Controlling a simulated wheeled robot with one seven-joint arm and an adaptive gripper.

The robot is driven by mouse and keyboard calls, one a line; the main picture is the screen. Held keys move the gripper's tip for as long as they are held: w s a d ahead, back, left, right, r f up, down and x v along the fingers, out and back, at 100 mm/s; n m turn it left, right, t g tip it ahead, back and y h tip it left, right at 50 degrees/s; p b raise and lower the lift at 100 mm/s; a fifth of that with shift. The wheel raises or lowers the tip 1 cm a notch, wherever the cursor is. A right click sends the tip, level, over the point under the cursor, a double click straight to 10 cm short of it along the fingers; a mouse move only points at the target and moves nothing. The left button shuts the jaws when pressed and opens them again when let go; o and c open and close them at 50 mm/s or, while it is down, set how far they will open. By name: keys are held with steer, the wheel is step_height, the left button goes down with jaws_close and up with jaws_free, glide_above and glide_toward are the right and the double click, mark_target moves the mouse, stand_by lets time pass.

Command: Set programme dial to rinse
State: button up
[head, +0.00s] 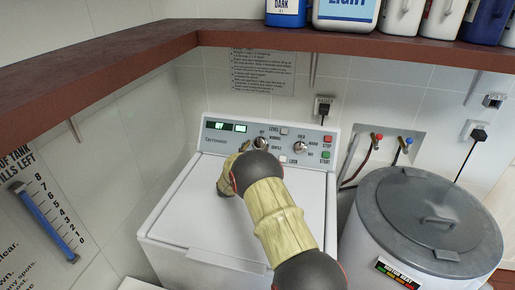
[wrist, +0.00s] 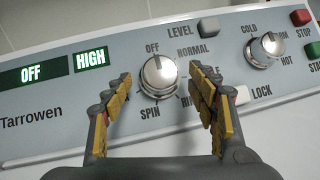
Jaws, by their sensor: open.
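The programme dial (wrist: 159,76) is a round silver knob on the grey panel of the washing machine (head: 240,215). Its labels read OFF, NORMAL, a partly covered one ending in LE, RIN partly covered, and SPIN. Its light mark points up towards OFF. The left display (wrist: 32,74) reads OFF and the one beside it (wrist: 91,60) reads HIGH. My gripper (wrist: 166,80) is open, with one yellow-padded finger on each side of the dial, apart from it. In the head view the dial (head: 261,143) shows just above my arm, which hides most of my gripper.
A second knob (wrist: 265,50) marked COLD and HOT is right of the dial. The LEVEL button (wrist: 209,25), LOCK button (wrist: 241,94) and red STOP button (wrist: 301,18) are nearby. A brown shelf (head: 150,50) overhangs behind; a grey lidded drum (head: 400,240) stands at right.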

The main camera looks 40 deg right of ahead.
steer(key=shift+x, duration=0.9)
steer(key=shift+c, duration=1.4)
steer(key=c, duration=0.7)
steer(key=shift+c, duration=0.8)
